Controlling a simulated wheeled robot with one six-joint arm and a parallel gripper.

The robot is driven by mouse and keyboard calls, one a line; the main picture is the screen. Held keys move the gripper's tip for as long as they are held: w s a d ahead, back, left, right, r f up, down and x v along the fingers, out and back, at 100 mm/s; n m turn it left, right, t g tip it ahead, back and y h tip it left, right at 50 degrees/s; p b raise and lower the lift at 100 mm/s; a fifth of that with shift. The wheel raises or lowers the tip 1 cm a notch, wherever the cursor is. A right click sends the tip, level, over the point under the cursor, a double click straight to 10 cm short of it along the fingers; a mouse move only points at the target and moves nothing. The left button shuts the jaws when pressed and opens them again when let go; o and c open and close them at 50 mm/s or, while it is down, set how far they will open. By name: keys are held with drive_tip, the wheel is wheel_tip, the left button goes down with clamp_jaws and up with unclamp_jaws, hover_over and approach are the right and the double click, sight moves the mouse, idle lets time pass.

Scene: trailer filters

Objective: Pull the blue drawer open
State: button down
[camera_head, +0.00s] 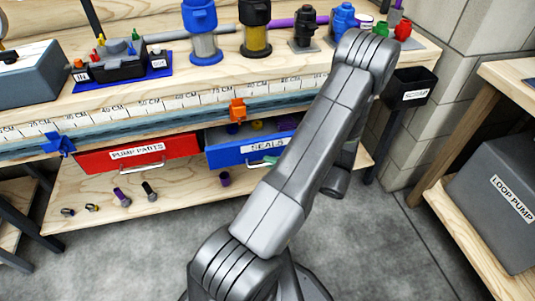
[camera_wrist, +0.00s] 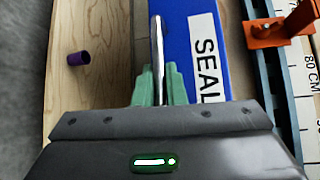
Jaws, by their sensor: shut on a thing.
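The blue drawer (camera_head: 225,156), labelled SEALS, is under the workbench and stands partly open in the head view. Small dark and yellow things show inside it. Its blue front also fills the middle of the wrist view (camera_wrist: 181,40). The silver handle bar (camera_wrist: 158,45) runs between the green fingertips of my gripper (camera_wrist: 160,83), which is shut on it. In the head view my arm hides the right part of the drawer, and only a little green of a fingertip shows at the drawer front.
A shut red drawer (camera_head: 138,153) labelled PUMP PARTS is to the left. An orange clamp (camera_head: 237,110) is on the bench edge above the drawers. Grey floor lies in front.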

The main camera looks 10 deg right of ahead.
drive_tip(key=s+b, duration=0.4)
drive_tip(key=s, duration=1.4)
drive_tip(key=shift+s+d, duration=0.2)
drive_tip(key=shift+d, duration=0.15)
drive_tip(key=c, duration=1.5)
unclamp_jaws()
drive_tip(key=p+v, duration=0.2)
drive_tip(key=v, duration=1.1)
drive_tip(key=shift+s+d+p, duration=0.25)
drive_tip(key=shift+s+p, duration=0.05)
drive_tip(key=shift+p, duration=0.05)
drive_tip(key=shift+w+a, duration=0.1)
